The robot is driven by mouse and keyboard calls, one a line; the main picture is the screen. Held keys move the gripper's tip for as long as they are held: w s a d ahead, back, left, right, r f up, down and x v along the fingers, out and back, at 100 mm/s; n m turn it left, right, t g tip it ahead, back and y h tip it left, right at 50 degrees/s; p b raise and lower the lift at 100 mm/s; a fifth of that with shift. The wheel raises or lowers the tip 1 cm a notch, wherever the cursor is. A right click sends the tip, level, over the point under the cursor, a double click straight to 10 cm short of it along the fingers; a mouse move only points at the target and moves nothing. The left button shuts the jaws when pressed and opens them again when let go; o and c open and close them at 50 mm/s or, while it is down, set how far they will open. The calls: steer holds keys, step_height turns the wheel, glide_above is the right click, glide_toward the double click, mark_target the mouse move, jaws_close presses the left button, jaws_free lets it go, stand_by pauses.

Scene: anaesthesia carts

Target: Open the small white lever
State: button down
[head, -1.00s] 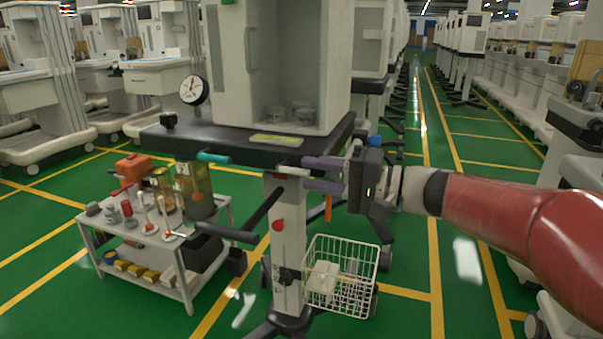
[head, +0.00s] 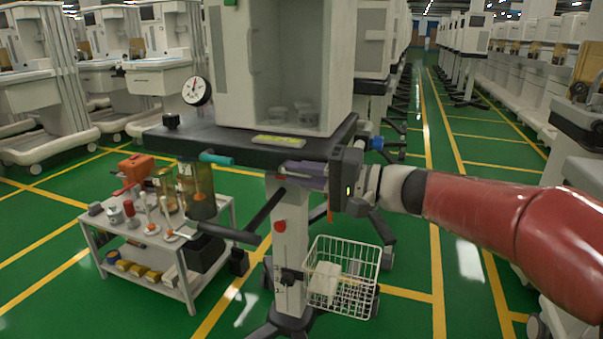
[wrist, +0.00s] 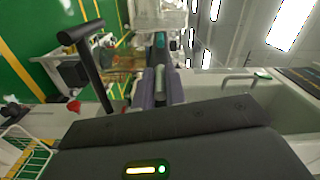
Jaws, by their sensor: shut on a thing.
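The small white lever (head: 281,176) sticks out under the front edge of the cart's dark top (head: 240,145). Only its end shows in the head view. My gripper (head: 291,172) has purple fingers and is shut on the lever, coming from the right. In the wrist view the fingers (wrist: 160,90) lie on both sides of the pale lever (wrist: 160,77), most of which they hide.
A teal lever (head: 216,159) is on the same edge, to the left. A black handle (head: 263,211) and a red knob (head: 279,226) are below. A wire basket (head: 342,278) hangs on the column. A loaded side trolley (head: 190,285) stands left.

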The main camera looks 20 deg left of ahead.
mark_target(285, 154)
steer(key=shift+r+h+p, duration=0.3)
steer(key=shift+p, duration=0.25)
steer(key=r+h+p, duration=0.1)
steer(key=h+p, duration=0.1)
steer(key=p, duration=0.1)
steer(key=shift+a+r+g+p, duration=0.1)
steer(key=shift+r+g+p, duration=0.05)
steer(key=shift+g+p, duration=0.15)
steer(key=h+p, duration=0.2)
steer(key=p, duration=0.1)
steer(key=shift+a+r+h, duration=0.2)
steer(key=shift+r+h, duration=0.1)
steer(key=shift+r, duration=0.05)
steer(key=h, duration=0.1)
steer(key=h+p, duration=0.1)
steer(key=shift+a+r+h, duration=0.15)
steer(key=shift+a+h, duration=0.1)
steer(key=shift+h, duration=0.15)
steer(key=h, duration=0.2)
steer(key=a+h, duration=0.1)
steer(key=shift+r+g+h, duration=0.25)
steer(key=shift+g+h, duration=0.05)
steer(key=h, duration=0.2)
steer(key=shift+w+a+h, duration=0.1)
steer(key=shift+a+h, duration=0.25)
steer(key=shift+h, duration=0.05)
steer(key=shift+a+h, duration=0.1)
steer(key=shift+h, duration=0.5)
